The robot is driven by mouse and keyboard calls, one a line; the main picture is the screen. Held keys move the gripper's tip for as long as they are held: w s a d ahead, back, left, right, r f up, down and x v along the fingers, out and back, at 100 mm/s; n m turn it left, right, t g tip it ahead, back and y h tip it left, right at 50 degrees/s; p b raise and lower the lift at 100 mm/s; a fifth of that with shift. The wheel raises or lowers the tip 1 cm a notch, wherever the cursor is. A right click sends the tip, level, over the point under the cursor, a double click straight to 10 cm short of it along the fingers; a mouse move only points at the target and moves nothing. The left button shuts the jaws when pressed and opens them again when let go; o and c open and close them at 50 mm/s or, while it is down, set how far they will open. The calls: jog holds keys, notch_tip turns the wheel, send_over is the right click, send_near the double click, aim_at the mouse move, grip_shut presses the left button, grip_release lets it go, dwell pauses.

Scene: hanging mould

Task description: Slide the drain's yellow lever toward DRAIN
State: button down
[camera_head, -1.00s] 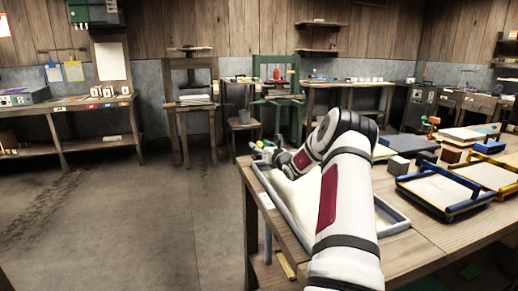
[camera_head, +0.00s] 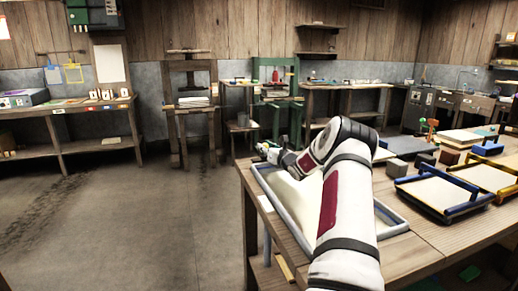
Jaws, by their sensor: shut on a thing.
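The tray (camera_head: 391,222), with a blue-grey rim and a pale surface, lies on the near wooden table. My white arm reaches over it from the front. My gripper (camera_head: 264,150) is small in view at the tray's far left corner, beyond the rim. A small yellow patch, which looks like the yellow lever (camera_head: 262,146), shows at the fingertips, and the gripper is shut on it. The drain body and any DRAIN marking are too small or hidden to make out. My forearm covers much of the tray.
A blue-handled framed mould (camera_head: 445,212) and several small blocks stand to the right on the same table (camera_head: 425,246). A grey pipe (camera_head: 267,240) hangs below the tray's left side. The floor (camera_head: 150,215) to the left is clear.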

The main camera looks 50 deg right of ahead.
jog(key=shift+s+d, duration=0.45)
jog(key=shift+d, duration=0.3)
jog(key=shift+s+d, duration=0.45)
jog(key=shift+d, duration=0.3)
jog(key=c, duration=1.3)
grip_release()
jog(key=shift+d, duration=0.1)
jog(key=v, duration=1.2)
